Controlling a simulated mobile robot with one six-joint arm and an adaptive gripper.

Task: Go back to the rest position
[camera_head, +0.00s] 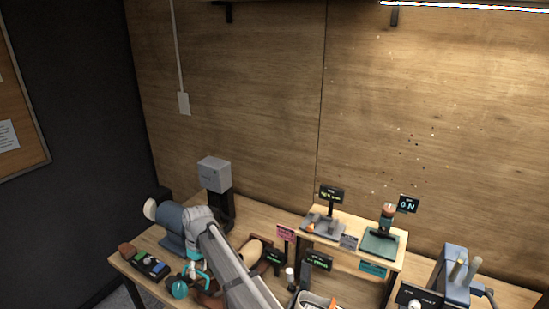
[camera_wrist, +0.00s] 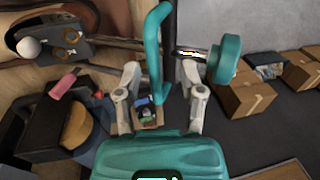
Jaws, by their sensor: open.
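My gripper (camera_wrist: 160,72) shows in the wrist view with its two grey fingers spread apart. I see nothing clamped between them. A teal curved bar (camera_wrist: 152,40) and a teal disc (camera_wrist: 228,58) on a metal shaft show around the fingertips; I cannot tell whether they belong to me or touch the fingers. In the head view my arm reaches over the left part of the bench, and my gripper end (camera_head: 195,270) is low near the bench's front left edge. The fingers are too small to make out there. A dark tray (camera_head: 150,264) with coloured pieces lies left of it.
The wooden bench (camera_head: 520,299) runs along a panelled wall. A grey box on a black stand (camera_head: 214,174) rises behind my arm. A raised shelf (camera_head: 340,222) with small signs stands to the right, then a blue-grey device (camera_head: 455,275). Cardboard boxes (camera_wrist: 245,95) sit on the floor.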

